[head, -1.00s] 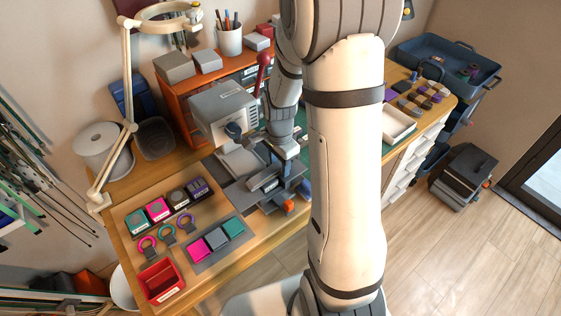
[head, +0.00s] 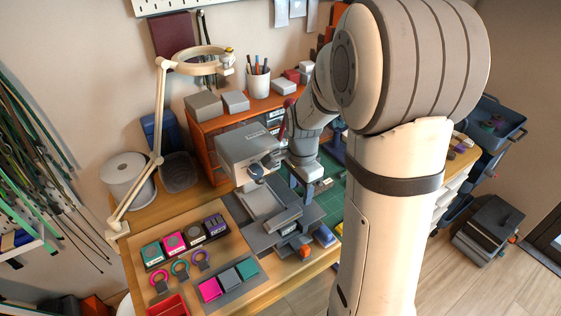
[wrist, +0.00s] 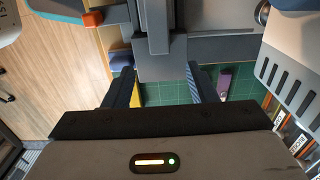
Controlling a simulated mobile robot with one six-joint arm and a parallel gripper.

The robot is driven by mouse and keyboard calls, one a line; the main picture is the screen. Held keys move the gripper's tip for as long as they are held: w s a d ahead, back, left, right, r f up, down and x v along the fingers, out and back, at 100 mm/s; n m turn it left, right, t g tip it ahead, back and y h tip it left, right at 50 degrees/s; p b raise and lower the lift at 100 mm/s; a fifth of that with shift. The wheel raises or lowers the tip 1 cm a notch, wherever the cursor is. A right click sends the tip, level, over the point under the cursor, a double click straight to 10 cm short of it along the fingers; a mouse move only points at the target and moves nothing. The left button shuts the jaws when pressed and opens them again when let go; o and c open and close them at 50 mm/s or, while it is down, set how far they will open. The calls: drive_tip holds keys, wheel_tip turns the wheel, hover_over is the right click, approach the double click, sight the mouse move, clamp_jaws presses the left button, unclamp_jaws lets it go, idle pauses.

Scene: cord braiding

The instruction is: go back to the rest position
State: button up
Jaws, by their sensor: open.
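My gripper (head: 307,192) is at the end of my arm, above the right side of the grey machine (head: 248,152) and its low grey fixture (head: 270,212). In the wrist view the two fingers of my gripper (wrist: 160,88) stand apart with nothing gripped between them. A grey block of the fixture (wrist: 165,62) shows ahead of and between the fingertips; I cannot tell how large the gap to it is. Green cutting mat (wrist: 170,92) shows beyond. In the head view the fingertips are small and partly unclear.
An orange drawer cabinet (head: 205,140) stands behind the machine. A lamp (head: 160,120) and a white spool (head: 127,180) are at the left. Coloured blocks (head: 228,279), rings (head: 180,267) and a red bin (head: 168,306) lie at the front left. My arm hides much of the bench's right side.

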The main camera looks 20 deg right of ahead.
drive_tip(key=s+a+r+n+t, duration=0.2)
drive_tip(key=s+a+r+n, duration=0.2)
drive_tip(key=s+r+n, duration=0.6)
drive_tip(key=s+n, duration=0.4)
drive_tip(key=s, duration=0.1)
drive_tip(key=shift+s+r+t, duration=0.25)
drive_tip(key=shift+t, duration=0.05)
